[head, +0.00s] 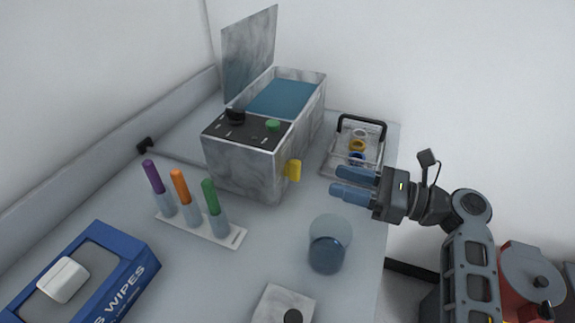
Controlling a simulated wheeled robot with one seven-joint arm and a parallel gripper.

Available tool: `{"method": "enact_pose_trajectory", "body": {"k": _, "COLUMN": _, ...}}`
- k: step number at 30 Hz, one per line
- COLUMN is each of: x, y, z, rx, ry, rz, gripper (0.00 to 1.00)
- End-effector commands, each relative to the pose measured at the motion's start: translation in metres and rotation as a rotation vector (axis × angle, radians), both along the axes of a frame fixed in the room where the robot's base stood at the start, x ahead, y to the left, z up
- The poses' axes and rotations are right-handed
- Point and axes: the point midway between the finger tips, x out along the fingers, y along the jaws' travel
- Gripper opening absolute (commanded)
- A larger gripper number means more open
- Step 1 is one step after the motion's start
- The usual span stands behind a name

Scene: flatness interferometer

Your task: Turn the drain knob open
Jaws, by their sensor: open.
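A grey marbled bath (241,165) with its lid (250,55) raised stands at the back of the bench. It holds blue liquid (283,98). A yellow knob (293,170) sticks out low on its right side; I take it for the drain knob. Its exact turn position is hard to tell. The bath's dark top panel also carries a black knob (236,117) and a green knob (273,125). My gripper (341,181) is open and empty, to the right of the yellow knob and apart from it, with its blue fingers pointing left.
A wire-handled rack (346,122) with coloured rings stands behind my gripper. A glass beaker (329,244) stands in front. A rack of capped tubes (238,236), a blue wipes box (140,250) and a grey block (270,302) are nearer the front.

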Motion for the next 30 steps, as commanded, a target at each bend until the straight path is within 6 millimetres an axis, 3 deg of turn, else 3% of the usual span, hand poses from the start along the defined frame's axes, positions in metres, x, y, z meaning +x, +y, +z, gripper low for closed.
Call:
{"method": "enact_pose_trajectory", "body": {"k": 18, "x": 0.028, "y": 0.067, "z": 0.001, "rx": 0.002, "ry": 0.0, "rz": 0.001, "gripper": 0.43}}
{"method": "enact_pose_trajectory", "body": {"k": 29, "x": 0.03, "y": 0.072, "z": 0.0, "rx": 0.001, "ry": 0.0, "rz": -0.001, "gripper": 0.43}}
{"method": "enact_pose_trajectory", "body": {"k": 30, "x": 0.029, "y": 0.072, "z": 0.0, "rx": 0.001, "ry": 0.0, "rz": -0.001, "gripper": 0.39}}
